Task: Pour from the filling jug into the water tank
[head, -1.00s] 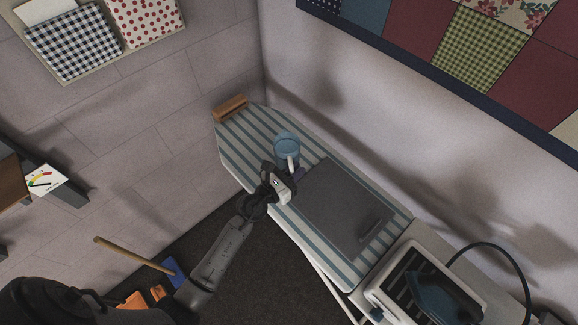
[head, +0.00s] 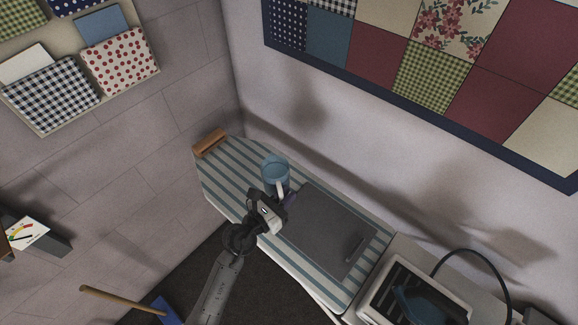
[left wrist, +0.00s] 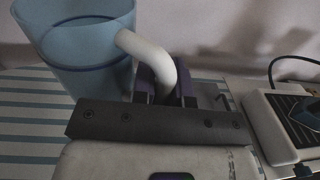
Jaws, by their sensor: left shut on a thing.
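The filling jug (head: 274,167) is a translucent blue cup-like vessel with a white handle, standing upright at the ironing board. It also shows close up in the left wrist view (left wrist: 88,50). My left gripper (head: 283,199) is shut on the jug's white handle (left wrist: 150,55), with its dark fingers on both sides of it. I cannot tell whether the jug's base touches the board. A steam station with an iron (head: 425,300) sits at the lower right; a separate water tank cannot be made out. My right gripper is not in view.
The striped ironing board (head: 225,180) has a dark grey flat panel (head: 325,230) on it and a wooden block (head: 210,142) at its far end. A black cord (head: 490,255) arches over the station. A wall stands close behind the board.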

